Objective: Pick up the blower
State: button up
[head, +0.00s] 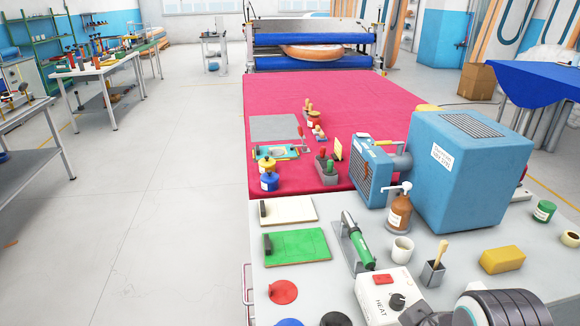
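A large blue machine (468,170) with a dark grille on top and a white label stands at the right of the grey worktable (325,208). A smaller blue box with a grille face (371,172) joins it by a grey pipe. A green-handled tool (358,240) lies tilted on a grey stand in front, beside a white control box (385,293) marked HEAT. I cannot tell from the picture which of these is the blower. Dark and grey parts at the bottom right look like my arm; my gripper's fingertips are not in view.
A brown pump bottle (399,212), a white cup (402,249), a grey brush holder (432,273) and a yellow sponge (502,259) crowd the tabletop. Green (296,246) and white (292,209) boards lie at left. Red fabric (330,90) covers the table behind. The left floor is open.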

aim_at(354, 233)
jog(key=i+l+u, duration=0.15)
jog(key=l+u, duration=0.2)
jog(key=i+l+u, duration=0.1)
jog(key=l+u, duration=0.3)
jog(key=j, duration=0.1)
